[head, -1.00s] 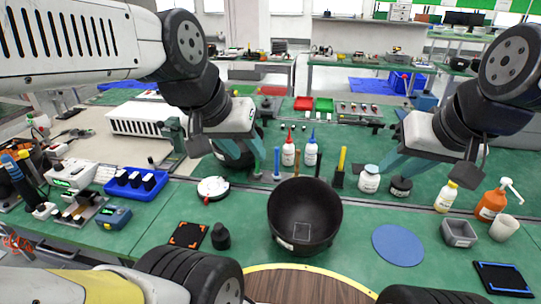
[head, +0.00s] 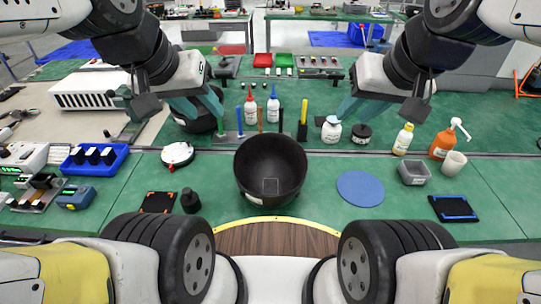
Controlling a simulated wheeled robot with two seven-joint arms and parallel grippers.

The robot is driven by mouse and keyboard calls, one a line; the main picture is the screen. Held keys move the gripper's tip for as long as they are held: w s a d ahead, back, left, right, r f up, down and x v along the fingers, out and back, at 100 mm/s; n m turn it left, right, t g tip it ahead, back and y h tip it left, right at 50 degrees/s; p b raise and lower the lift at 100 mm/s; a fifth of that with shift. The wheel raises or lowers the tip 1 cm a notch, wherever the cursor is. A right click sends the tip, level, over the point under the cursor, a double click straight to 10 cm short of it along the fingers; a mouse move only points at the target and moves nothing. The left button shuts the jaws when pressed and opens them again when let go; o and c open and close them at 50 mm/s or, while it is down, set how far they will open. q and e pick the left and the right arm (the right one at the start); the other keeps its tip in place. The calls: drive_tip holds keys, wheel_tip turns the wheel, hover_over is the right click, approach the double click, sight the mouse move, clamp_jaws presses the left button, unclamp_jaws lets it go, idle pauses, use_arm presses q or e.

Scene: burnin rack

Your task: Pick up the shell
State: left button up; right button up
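No thing is plainly marked as the shell, and I cannot tell which one it is. A white vented casing (head: 91,91) lies on the pale mat at the left. A large, open black bowl (head: 270,170) stands upright at the front middle of the green bench. My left gripper (head: 201,106) has its teal fingers spread, in front of a dark round vessel (head: 196,122) that it partly hides. My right gripper (head: 360,106) has its fingers spread above the bench, near a white jar (head: 331,130). Both look empty and apart from the casing and the bowl.
Bottles and upright coloured rods stand behind the bowl. A blue disc (head: 360,188), a grey tray (head: 413,173) and an orange pump bottle (head: 444,143) are at the right. A blue bin (head: 93,160) and small devices are at the left. Bare green bench surrounds the disc.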

drive_tip(key=g+h, duration=0.4)
drive_tip(key=g, duration=0.2)
approach(235, 160)
wheel_tip(235, 160, down, 5)
drive_tip(key=f, duration=0.2)
drive_tip(key=d+f, duration=0.1)
drive_tip(key=f, duration=0.3)
drive_tip(key=shift+d+f, duration=0.4)
drive_tip(key=shift+w+f, duration=0.1)
drive_tip(key=shift+f, duration=0.35)
clamp_jaws()
